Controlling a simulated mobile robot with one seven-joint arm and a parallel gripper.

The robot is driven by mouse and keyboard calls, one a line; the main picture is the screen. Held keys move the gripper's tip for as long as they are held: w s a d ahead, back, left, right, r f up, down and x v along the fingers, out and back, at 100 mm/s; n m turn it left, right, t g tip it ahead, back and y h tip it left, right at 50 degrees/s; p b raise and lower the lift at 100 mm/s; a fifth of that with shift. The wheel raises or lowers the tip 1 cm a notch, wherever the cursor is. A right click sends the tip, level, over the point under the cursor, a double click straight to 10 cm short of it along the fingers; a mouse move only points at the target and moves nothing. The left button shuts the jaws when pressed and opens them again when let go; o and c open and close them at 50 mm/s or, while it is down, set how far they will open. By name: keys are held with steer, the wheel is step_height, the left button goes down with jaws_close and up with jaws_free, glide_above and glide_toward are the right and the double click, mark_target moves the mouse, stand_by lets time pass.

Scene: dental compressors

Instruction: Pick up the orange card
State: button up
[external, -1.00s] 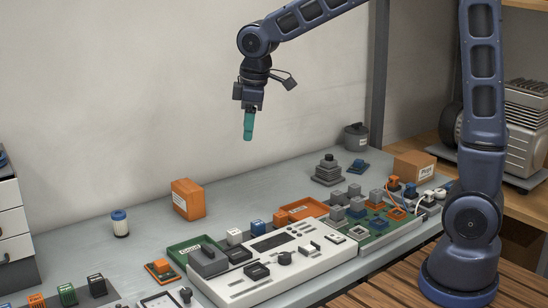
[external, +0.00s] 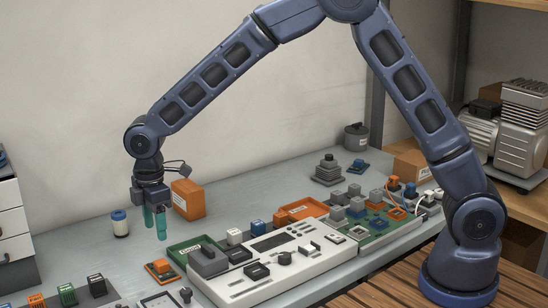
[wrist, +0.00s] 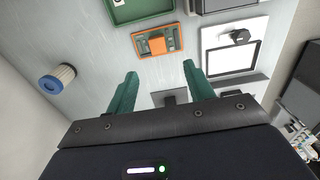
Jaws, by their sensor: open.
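The orange card (external: 160,271) lies flat on the grey bench, left of the white control panel. It has an orange rim, a green face and a raised orange block on top. It also shows in the wrist view (wrist: 157,42), above the fingertips in the picture. My gripper (external: 155,231) has two teal fingers pointing down, spread apart with nothing between them. It hangs above the bench near the card, not touching it. The fingers also show in the wrist view (wrist: 160,70).
A green tray (external: 176,263) and the white control panel (external: 238,288) lie right of the card. A blue-and-white cylinder (external: 120,224) stands to the left, and an orange box (external: 188,199) behind. A white-framed plate (external: 152,304) lies in front. Bare bench lies left of the card.

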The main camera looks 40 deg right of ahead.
mark_target(161, 262)
steer(key=f, duration=1)
steer(key=shift+w+d+f, duration=0.2)
steer(key=shift+f, duration=0.1)
steer(key=c, duration=1.1)
steer(key=shift+r, duration=0.1)
